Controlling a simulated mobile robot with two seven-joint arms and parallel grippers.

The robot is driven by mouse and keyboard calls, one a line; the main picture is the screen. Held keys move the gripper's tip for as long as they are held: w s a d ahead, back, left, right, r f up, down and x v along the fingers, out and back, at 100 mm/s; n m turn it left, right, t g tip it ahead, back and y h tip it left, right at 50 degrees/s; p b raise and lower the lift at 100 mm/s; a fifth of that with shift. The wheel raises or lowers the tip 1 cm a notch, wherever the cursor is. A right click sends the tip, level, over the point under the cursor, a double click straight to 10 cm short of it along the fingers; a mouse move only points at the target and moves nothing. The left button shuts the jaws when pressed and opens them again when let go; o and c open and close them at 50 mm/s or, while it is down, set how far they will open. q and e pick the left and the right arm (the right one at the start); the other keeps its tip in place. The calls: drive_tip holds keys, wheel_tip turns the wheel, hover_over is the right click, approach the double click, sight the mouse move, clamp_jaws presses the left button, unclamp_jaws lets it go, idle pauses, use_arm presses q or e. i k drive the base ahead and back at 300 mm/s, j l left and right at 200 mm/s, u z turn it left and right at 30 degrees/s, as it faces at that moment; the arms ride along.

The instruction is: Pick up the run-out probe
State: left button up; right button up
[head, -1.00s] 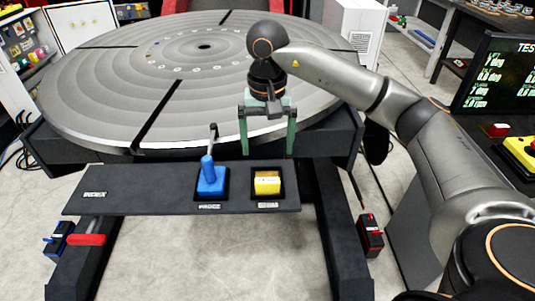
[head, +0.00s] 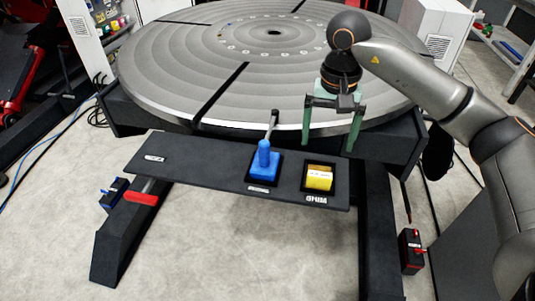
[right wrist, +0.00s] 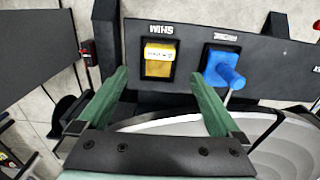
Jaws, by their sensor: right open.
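The run-out probe (head: 264,160) is a blue piece with an upright round handle and a thin stem with a dark tip. It sits in a dark square recess on the black shelf (head: 205,165). In the right wrist view the probe (right wrist: 222,70) is right of centre, beyond the right fingertip. My right gripper (head: 330,148) is open and empty, its green fingers pointing down above the shelf's back edge, behind the yellow shim and right of the probe. In the right wrist view its fingers (right wrist: 160,75) are spread wide, with the shim between their tips. My left gripper is out of view.
The yellow shim (head: 319,178) sits in the neighbouring recess. The large round grey table (head: 190,75) lies just behind the shelf. A red-handled part (head: 142,198) sticks out below the shelf's left end.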

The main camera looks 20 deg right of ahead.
sight(265, 166)
drive_tip(key=i+j+z, duration=0.3)
drive_tip(key=j, duration=0.25)
drive_tip(key=i+j+z, duration=0.3)
drive_tip(key=j, duration=0.35)
